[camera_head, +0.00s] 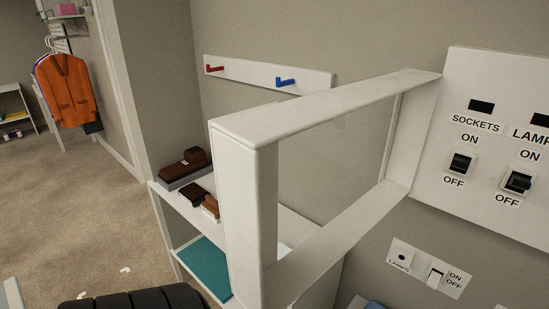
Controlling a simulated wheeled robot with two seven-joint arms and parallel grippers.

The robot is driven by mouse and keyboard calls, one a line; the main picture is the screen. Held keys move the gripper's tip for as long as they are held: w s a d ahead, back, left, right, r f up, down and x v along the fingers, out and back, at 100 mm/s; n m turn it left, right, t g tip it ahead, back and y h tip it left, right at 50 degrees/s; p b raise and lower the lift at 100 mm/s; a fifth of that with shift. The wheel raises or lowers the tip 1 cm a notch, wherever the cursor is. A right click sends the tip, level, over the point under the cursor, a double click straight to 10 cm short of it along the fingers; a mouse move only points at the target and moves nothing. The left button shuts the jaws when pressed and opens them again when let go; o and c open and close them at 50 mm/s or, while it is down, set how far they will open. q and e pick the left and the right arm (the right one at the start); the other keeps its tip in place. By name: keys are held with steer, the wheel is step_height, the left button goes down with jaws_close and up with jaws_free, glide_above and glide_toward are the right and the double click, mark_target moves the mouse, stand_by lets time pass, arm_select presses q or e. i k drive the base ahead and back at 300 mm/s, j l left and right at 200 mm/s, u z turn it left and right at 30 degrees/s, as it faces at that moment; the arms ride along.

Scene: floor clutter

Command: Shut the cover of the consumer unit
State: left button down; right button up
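The consumer unit (478,145) is a white panel on the wall at the right. It has a switch marked SOCKETS (461,163) and one whose label is cut off by the picture's right edge (518,182). Its cover (240,190) is a white frame around a see-through window. The cover stands wide open, swung out from the panel's left side toward me, so the switches are uncovered. Its free edge is the thick upright post near the picture's middle. Neither of my grippers is in view.
A small LAMPS switch plate (430,268) sits below the unit. Behind the cover are a hook rail (240,75) and a low white shelf (168,203) with brushes. An orange jacket (66,88) hangs at the far left. Carpet (90,220) is mostly clear at left.

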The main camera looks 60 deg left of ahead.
mark_target(245, 144)
steer(key=k+j, duration=0.1)
steer(key=j, duration=0.3)
steer(key=k+j, duration=0.15)
steer(key=j, duration=0.3)
steer(key=k+j, duration=0.1)
steer(key=j, duration=0.3)
steer(key=k+j, duration=0.1)
steer(key=j, duration=0.35)
steer(key=k+j, duration=0.1)
